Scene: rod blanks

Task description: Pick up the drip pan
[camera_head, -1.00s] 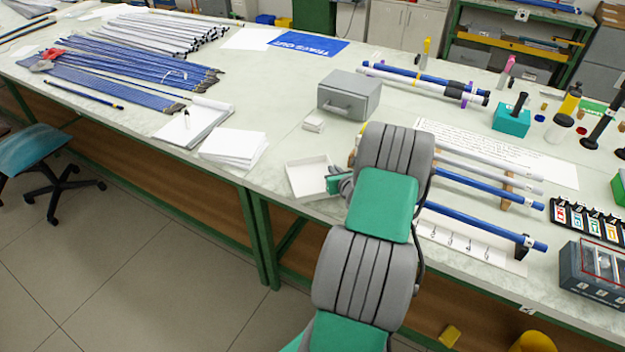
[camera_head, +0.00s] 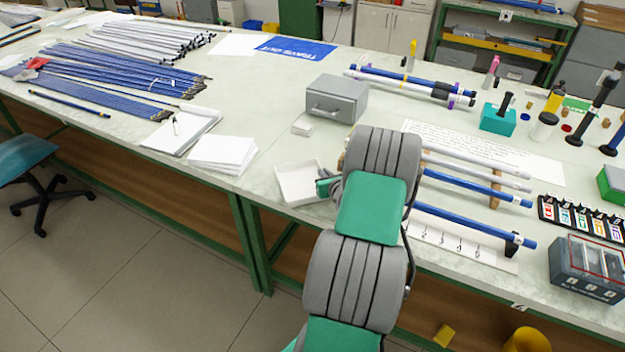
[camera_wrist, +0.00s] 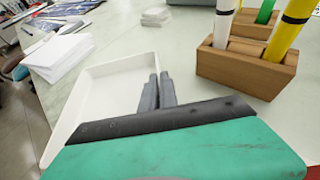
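The drip pan, a shallow white square tray (camera_head: 291,184), lies near the front edge of the bench. It also fills the left middle of the wrist view (camera_wrist: 88,100). My gripper (camera_head: 326,186) is at the pan's right side, partly hidden behind my arm in the head view. In the wrist view, my gripper's two grey fingers (camera_wrist: 158,90) stand almost together at the pan's right wall, with that wall between them. The pan looks flat on the bench.
A wooden rack (camera_wrist: 243,70) with upright tubes stands close right of the pan. A grey metal box (camera_head: 337,98) and a small white stack (camera_head: 302,128) are behind it. A stack of white paper (camera_head: 222,154) lies to the left. Rods on supports (camera_head: 470,185) lie to the right.

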